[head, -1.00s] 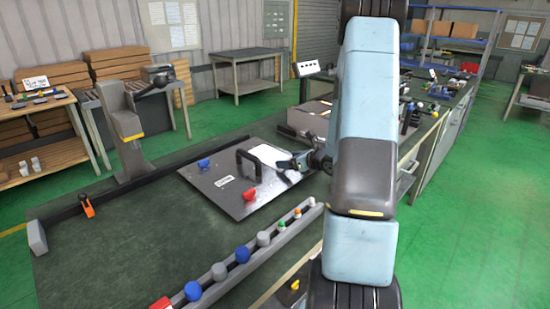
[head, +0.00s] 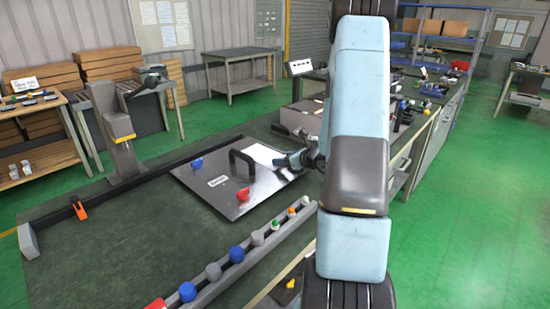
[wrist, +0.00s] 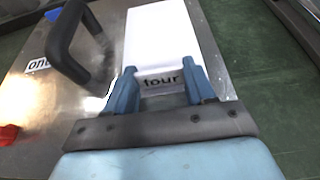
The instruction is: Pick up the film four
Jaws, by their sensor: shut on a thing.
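The plate bears a black handle (head: 243,163), a red knob (head: 243,194) and a blue knob (head: 196,164). A grey rail (head: 262,245) with several coloured knobs runs along the bench front. The bench's left part (head: 110,245) is mostly clear.

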